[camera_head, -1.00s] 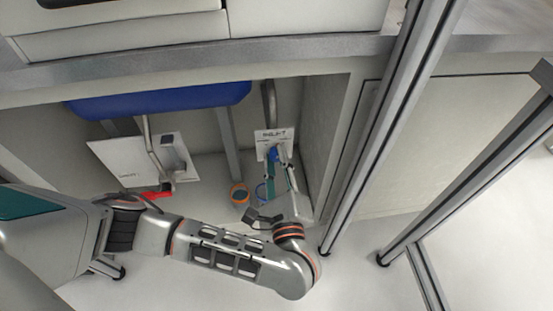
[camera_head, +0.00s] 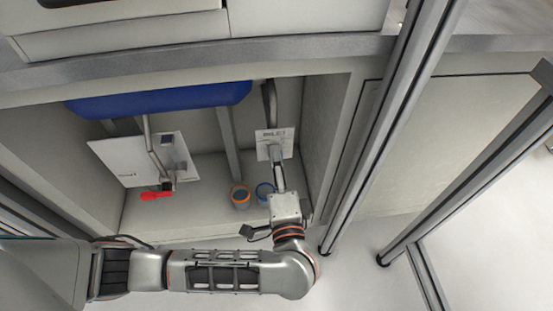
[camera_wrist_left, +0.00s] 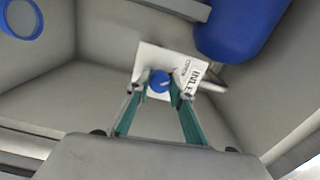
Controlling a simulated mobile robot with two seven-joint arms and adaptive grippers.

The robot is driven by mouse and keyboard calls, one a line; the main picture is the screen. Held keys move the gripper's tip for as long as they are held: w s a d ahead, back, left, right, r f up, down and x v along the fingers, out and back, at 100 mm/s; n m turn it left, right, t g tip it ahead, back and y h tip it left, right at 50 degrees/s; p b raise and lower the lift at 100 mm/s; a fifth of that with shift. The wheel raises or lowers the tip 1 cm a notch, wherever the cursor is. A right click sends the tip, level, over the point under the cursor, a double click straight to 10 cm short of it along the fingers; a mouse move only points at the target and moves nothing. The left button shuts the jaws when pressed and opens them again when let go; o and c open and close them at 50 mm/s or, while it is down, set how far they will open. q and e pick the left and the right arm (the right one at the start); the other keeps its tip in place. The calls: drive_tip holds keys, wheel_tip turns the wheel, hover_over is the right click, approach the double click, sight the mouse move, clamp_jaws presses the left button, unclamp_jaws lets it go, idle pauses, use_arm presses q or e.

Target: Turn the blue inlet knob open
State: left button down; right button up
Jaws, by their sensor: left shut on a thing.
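The blue inlet knob (camera_wrist_left: 160,81) sits in front of a white plate marked INLET (camera_wrist_left: 150,57), seen in the left wrist view. The plate also shows in the head view (camera_head: 266,136) inside the cabinet, but there the knob is hidden behind my gripper. My left gripper (camera_head: 276,156) reaches up to the plate. In the wrist view its two teal fingers (camera_wrist_left: 159,90) stand on either side of the knob and are shut on it. My right gripper is in neither view.
A blue tank (camera_head: 165,101) hangs above. Another white plate (camera_head: 125,160) with a red handle (camera_head: 156,195) is at the left. An orange-rimmed cup (camera_head: 240,197) and a blue-rimmed cup (camera_head: 264,190) stand beside my gripper. The cabinet's side wall (camera_head: 320,130) is close on the right.

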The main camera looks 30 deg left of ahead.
use_arm(q)
drive_tip(key=shift+f+n, duration=0.1)
drive_tip(key=shift+n, duration=0.9)
drive_tip(key=shift+s, duration=0.1)
drive_tip(key=c, duration=1.8)
unclamp_jaws()
